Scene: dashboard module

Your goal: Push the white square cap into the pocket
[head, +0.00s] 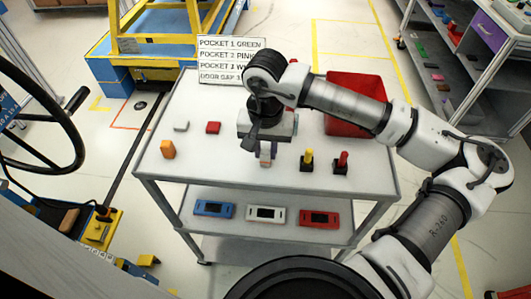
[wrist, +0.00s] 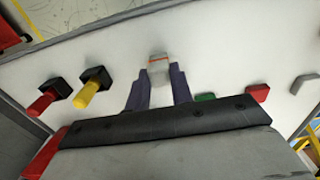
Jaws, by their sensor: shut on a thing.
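My gripper (head: 265,157) is over the middle of the white table top (head: 225,165), pointing down. In the wrist view its two dark fingers (wrist: 158,88) are shut on a small whitish block with an orange stripe (wrist: 158,68). I cannot tell whether the block still touches the table. A white square cap (head: 181,126) lies on the table's left part, apart from my gripper. It shows at the right of the wrist view (wrist: 305,84). I cannot make out the pocket in either view.
A red cap (head: 213,128) and a green piece (wrist: 205,97) lie nearby. An orange block (head: 167,149) stands at the left. Yellow (head: 307,160) and red (head: 341,162) levers stand right of my gripper, before a red bin (head: 345,122). A sign (head: 231,60) is behind.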

